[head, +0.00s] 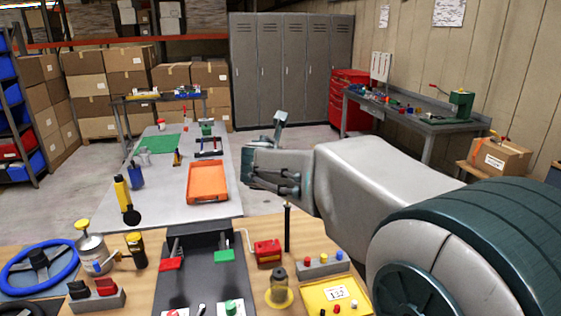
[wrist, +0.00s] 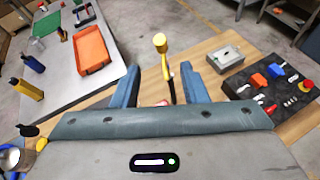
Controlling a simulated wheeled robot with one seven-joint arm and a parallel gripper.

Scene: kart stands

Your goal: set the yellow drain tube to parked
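In the wrist view the yellow drain tube (wrist: 164,62) stands beyond and between my fingers. It has a rounded yellow top and a dark lower stem. In the head view a black post (head: 287,230) that looks like this stem rises beside a small red box; any yellow part is hidden behind my gripper. My gripper (head: 252,168) reaches left above the bench. Its two blue fingers show well apart in the wrist view (wrist: 159,70). They are open, and I see no contact with the tube. I cannot tell its exact depth between them.
The red box (head: 267,252) sits left of the post. A grey box (wrist: 225,60) and a black button panel (wrist: 272,92) stand to the right in the wrist view. An orange tray (head: 207,181) lies on the grey table beyond. A yellow, black-based object (head: 122,192) stands left.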

